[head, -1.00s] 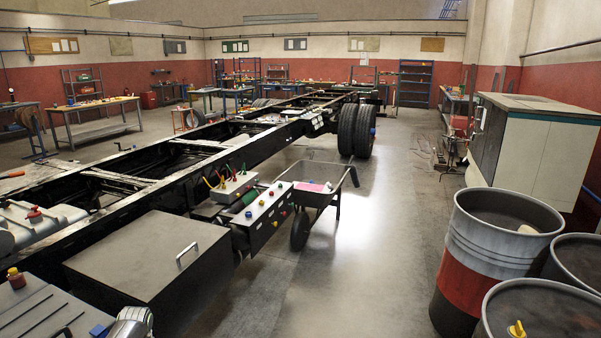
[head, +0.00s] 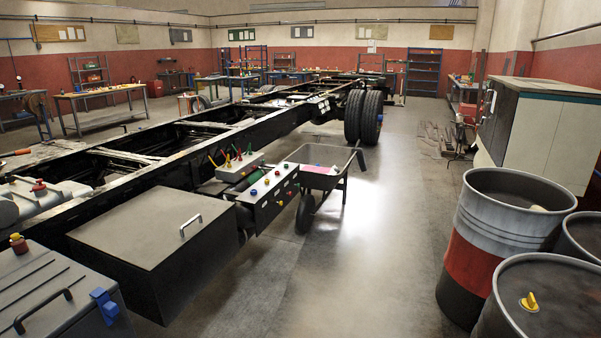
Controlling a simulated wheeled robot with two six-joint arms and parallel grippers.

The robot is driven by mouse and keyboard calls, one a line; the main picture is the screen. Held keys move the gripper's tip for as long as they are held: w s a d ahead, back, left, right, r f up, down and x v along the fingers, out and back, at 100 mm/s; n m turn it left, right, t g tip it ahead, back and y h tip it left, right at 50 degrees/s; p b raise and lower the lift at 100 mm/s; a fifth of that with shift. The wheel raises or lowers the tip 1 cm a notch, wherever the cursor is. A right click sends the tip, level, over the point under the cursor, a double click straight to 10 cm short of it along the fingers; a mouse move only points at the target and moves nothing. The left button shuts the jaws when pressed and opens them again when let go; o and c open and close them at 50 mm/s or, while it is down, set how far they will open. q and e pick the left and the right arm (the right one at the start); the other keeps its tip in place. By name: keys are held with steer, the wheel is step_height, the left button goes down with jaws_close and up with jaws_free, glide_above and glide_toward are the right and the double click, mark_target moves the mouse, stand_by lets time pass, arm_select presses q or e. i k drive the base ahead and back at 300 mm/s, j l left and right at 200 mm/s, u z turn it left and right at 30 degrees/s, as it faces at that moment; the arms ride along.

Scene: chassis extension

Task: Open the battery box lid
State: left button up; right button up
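A large dark box (head: 125,235) hangs on the near side of the truck chassis, left of centre. It has a flat grey lid (head: 140,222) with a silver handle (head: 190,224) near its right edge. The lid lies flat and shut. This looks like the battery box, though no label shows. Neither of my grippers is in view, so what they hold cannot be seen.
A grey ribbed case (head: 45,285) with a black handle and blue latch is at lower left. A control box (head: 265,200) with coloured knobs and a wheelbarrow (head: 320,175) stand beyond the dark box. Drums (head: 505,235) stand at right. The floor between is clear.

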mark_target(144, 231)
steer(key=u, duration=0.65)
steer(key=i+l+u, duration=0.3)
steer(key=u, duration=0.2)
steer(key=i+l+u, duration=0.6)
steer(key=l+u, duration=0.35)
steer(key=l, duration=0.15)
